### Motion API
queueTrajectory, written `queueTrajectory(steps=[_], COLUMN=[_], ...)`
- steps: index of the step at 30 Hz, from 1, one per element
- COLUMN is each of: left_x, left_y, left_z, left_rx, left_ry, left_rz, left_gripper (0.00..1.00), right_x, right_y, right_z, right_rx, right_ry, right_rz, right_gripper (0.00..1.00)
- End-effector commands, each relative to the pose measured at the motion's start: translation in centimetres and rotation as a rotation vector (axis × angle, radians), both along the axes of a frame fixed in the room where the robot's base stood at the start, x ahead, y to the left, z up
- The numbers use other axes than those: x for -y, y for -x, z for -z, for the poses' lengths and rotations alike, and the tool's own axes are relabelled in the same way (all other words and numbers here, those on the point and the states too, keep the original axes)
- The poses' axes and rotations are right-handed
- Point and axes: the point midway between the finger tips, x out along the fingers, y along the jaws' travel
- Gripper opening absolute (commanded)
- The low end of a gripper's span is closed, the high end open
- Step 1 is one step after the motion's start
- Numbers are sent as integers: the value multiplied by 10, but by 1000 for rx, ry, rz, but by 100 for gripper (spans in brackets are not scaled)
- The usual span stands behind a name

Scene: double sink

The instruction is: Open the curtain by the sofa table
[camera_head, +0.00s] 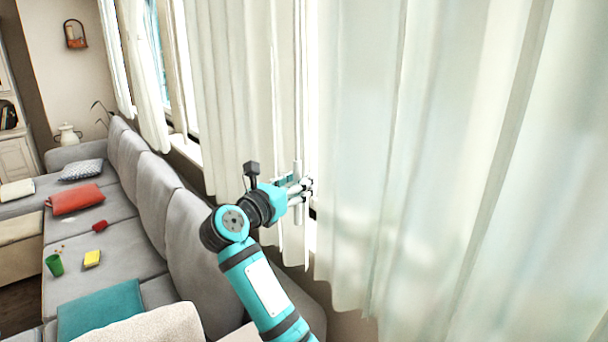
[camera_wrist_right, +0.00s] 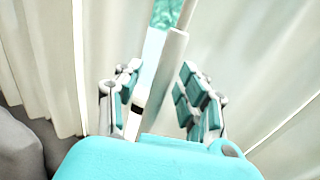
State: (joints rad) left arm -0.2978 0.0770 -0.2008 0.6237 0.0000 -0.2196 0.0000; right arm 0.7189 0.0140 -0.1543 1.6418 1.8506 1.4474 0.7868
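A pale, semi-sheer curtain hangs in two large parts: a left panel (camera_head: 240,80) and a wide right panel (camera_head: 400,150). A narrow bright gap separates them. My right gripper (camera_head: 303,187) is at this gap, beside the right edge of the left panel, at about the height of the sofa back. In the wrist view my right gripper (camera_wrist_right: 160,95) has its fingers apart. A slim white rod-like piece (camera_wrist_right: 172,55) shows between them; I cannot tell whether they touch it. Curtain folds (camera_wrist_right: 45,60) show on both sides. My left gripper is not in view.
A grey sofa (camera_head: 130,235) runs along the window at the left, its back close to my right arm. On it are a red cushion (camera_head: 75,199), a green cup (camera_head: 54,265) and a yellow item (camera_head: 92,259). Further curtains (camera_head: 140,85) hang beyond.

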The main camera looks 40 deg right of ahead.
Motion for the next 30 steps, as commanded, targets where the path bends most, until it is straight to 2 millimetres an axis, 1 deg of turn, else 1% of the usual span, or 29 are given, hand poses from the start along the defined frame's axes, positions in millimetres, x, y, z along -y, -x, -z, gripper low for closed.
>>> queueTrajectory(steps=[9, 11, 18, 19, 30], left_x=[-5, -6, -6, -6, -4], left_y=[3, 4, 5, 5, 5], left_z=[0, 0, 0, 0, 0], left_rx=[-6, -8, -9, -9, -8], left_ry=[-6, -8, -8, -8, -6], left_rz=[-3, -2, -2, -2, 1], left_gripper=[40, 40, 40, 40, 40], right_x=[1, 1, 1, 1, 0], right_y=[0, 0, 0, 0, 0], right_z=[0, 0, 0, 0, 0], right_rx=[0, 0, 0, 0, -1], right_ry=[0, 0, 0, 0, 0], right_rz=[-1, -1, -1, -1, -2], right_gripper=[40, 33, 2, 0, 0])
